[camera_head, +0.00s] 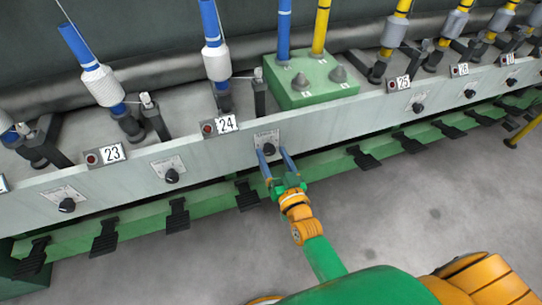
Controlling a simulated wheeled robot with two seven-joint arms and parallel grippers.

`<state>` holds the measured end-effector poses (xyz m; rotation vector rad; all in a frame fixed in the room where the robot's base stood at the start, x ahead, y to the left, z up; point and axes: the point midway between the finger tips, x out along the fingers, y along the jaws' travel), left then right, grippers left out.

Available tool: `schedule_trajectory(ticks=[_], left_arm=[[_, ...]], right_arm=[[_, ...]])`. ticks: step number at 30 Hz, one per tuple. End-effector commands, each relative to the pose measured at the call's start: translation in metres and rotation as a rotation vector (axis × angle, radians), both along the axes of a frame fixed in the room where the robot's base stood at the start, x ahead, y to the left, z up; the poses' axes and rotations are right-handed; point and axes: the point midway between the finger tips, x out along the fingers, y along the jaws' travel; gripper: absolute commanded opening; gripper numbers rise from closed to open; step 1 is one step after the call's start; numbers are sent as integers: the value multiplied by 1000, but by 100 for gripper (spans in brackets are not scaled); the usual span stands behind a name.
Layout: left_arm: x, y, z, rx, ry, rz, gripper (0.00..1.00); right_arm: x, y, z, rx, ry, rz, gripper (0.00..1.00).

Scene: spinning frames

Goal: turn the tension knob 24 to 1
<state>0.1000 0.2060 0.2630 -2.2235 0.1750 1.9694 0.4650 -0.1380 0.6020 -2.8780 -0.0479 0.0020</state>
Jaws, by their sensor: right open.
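The sign 24 (226,124) is on the top edge of the pale machine rail. The tension knob 24 (269,149) is a small black round knob on a light plate on the rail's front face, below and right of that sign. My right gripper (271,151) is open, with one blue finger on each side of this knob. I cannot tell whether the fingers touch it. The knob's pointer setting is too small to read. My left gripper is not in view.
Similar knobs sit along the rail, such as the one near sign 23 (172,176) and the one near sign 25 (419,107). Black pedals (247,194) stick out from the green lower rail (330,168). A green box (310,83) stands behind. The grey floor is open at the right.

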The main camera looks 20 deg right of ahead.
Motion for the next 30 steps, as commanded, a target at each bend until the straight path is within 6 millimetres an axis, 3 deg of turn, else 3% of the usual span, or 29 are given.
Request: schedule_trajectory(ticks=[9, 11, 17, 18, 30], left_arm=[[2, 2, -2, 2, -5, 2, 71], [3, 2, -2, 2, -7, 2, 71], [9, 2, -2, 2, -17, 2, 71], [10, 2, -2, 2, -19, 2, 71], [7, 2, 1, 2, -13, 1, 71]], right_arm=[[9, 0, -1, -1, 3, 1, 70], [9, 0, -1, -1, 3, 1, 57], [9, 1, -1, -1, 4, 1, 3], [9, 1, -1, -1, 4, 1, 0], [9, 1, 0, 86, 7, 3, 0]])
